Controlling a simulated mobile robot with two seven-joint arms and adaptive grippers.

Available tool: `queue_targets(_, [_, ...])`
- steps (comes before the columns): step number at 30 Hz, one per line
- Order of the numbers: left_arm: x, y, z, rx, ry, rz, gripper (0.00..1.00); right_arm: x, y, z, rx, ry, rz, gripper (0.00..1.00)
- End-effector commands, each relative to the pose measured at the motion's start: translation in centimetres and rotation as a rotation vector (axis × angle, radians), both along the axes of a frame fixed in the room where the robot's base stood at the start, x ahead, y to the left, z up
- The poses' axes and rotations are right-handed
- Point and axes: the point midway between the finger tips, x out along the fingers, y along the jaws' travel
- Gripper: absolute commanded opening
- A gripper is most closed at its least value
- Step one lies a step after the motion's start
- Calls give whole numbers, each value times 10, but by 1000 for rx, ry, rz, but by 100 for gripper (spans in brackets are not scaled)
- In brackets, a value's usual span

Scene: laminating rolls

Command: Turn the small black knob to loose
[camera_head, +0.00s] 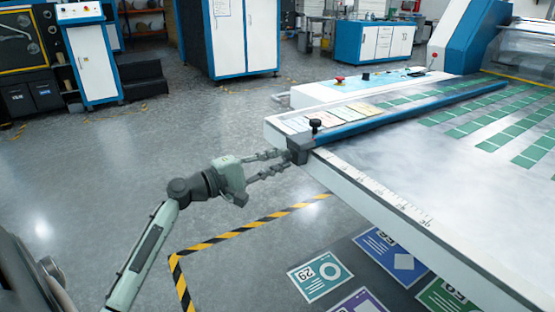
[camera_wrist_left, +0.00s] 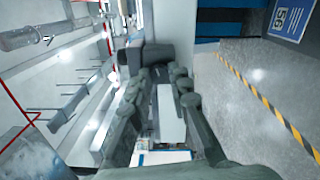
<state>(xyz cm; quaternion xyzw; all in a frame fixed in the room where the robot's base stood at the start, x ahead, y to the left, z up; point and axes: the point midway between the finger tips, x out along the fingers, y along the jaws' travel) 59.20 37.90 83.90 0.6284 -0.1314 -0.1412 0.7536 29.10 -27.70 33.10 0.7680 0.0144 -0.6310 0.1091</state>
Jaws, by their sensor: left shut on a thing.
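The small black knob (camera_head: 315,125) stands upright on top of the near end of a long blue bar (camera_head: 400,116) that lies across the white table. A dark end block (camera_head: 298,152) sits below the knob at the table's edge. My left gripper (camera_head: 287,162) reaches in from the left, with its fingertips at this end block, below and left of the knob. In the left wrist view the two fingers (camera_wrist_left: 160,72) close on the dark end block (camera_wrist_left: 148,56). I cannot make out the knob clearly there. My right gripper is not in view.
A white ruler strip (camera_head: 375,192) runs along the table's near edge. A red button (camera_head: 339,80) is on the panel behind. Numbered floor mats (camera_head: 320,274) and yellow-black tape (camera_head: 240,234) lie below. Open floor is to the left.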

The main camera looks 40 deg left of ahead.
Motion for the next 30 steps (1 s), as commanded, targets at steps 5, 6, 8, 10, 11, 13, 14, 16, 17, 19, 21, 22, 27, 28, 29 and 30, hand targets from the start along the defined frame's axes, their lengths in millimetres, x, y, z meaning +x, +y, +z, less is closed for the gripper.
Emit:
queue_targets(5, [0, 0, 0, -90, 38, 1, 0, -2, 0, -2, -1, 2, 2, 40])
queue_targets(6, [0, 0, 0, -107, 45, 1, 0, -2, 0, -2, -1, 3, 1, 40])
queue_targets(8, [0, 0, 0, -126, 53, 1, 0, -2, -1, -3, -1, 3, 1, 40])
queue_targets(10, [0, 0, 0, -145, 61, 2, 0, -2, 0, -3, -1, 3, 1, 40])
queue_targets(11, [0, 0, 0, -151, 64, 1, 0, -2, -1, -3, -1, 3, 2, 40])
queue_targets(13, [0, 0, 0, -164, 69, 1, 0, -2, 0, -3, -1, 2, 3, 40])
queue_targets(14, [0, 0, 0, -167, 70, 1, 0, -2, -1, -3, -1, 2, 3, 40])
queue_targets(16, [0, 0, -1, -173, 73, 1, 0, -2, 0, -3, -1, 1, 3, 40])
queue_targets(17, [0, 0, -1, -174, 73, 1, 0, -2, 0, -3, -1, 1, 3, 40])
queue_targets(19, [0, 0, -1, -177, 74, 1, 0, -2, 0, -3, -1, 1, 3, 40])
queue_targets(21, [0, 0, -1, -178, 75, 1, 0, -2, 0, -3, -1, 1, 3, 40])
queue_targets(22, [0, 0, -1, -177, 74, 1, 0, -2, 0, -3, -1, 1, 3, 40])
queue_targets(27, [0, 0, -1, -177, 74, 1, 0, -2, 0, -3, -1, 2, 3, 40])
queue_targets(28, [0, 0, -1, -177, 74, 1, 0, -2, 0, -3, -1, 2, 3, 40])
queue_targets(29, [0, 0, -1, -177, 74, 1, 22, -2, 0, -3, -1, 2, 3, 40])
queue_targets(30, [0, 0, -1, -176, 74, 1, 27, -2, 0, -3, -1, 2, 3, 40])
